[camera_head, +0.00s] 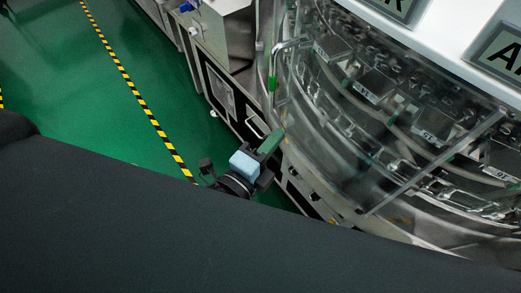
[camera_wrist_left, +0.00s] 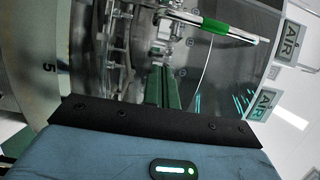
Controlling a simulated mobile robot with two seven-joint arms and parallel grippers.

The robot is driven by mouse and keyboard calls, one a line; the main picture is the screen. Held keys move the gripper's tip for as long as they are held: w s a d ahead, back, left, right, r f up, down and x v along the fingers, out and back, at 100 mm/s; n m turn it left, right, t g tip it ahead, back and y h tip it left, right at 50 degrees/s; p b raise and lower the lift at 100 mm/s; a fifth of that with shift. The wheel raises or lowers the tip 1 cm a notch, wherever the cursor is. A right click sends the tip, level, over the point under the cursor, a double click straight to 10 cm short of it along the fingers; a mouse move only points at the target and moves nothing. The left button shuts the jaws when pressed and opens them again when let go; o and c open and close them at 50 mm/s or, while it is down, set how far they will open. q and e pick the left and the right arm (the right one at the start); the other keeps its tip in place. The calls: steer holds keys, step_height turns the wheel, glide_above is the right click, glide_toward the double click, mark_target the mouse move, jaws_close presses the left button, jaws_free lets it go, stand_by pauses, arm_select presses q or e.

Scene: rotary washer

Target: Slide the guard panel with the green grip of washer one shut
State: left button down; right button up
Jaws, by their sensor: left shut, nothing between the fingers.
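The guard panel is a clear curved sheet (camera_head: 315,115) on the washer in the head view. Its metal bar handle carries a green grip (camera_head: 273,83) at the panel's left edge. In the left wrist view the green grip (camera_wrist_left: 216,28) crosses the upper part of the picture on a slanted bar. My left gripper (camera_head: 275,137) has green fingers, shut and empty, and sits below the green grip in the head view, apart from it. The shut fingers (camera_wrist_left: 162,86) also show in the left wrist view, with the grip above and right of them. My right gripper is out of view.
Bottle holders and curved rails (camera_head: 375,90) lie behind the clear panel. A white top with AIR signs (camera_head: 497,50) borders the washer. A steel cabinet (camera_head: 225,35) stands at the top. Green floor with striped tape (camera_head: 140,98) is open at left. My dark arm covers the lower picture.

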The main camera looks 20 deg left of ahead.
arm_select(q)
steer(key=w+a+p, duration=0.1)
steer(key=w+a, duration=0.1)
steer(key=w, duration=0.4)
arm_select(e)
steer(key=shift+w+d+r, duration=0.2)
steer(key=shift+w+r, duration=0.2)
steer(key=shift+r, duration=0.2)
arm_select(q)
steer(key=shift+s, duration=0.1)
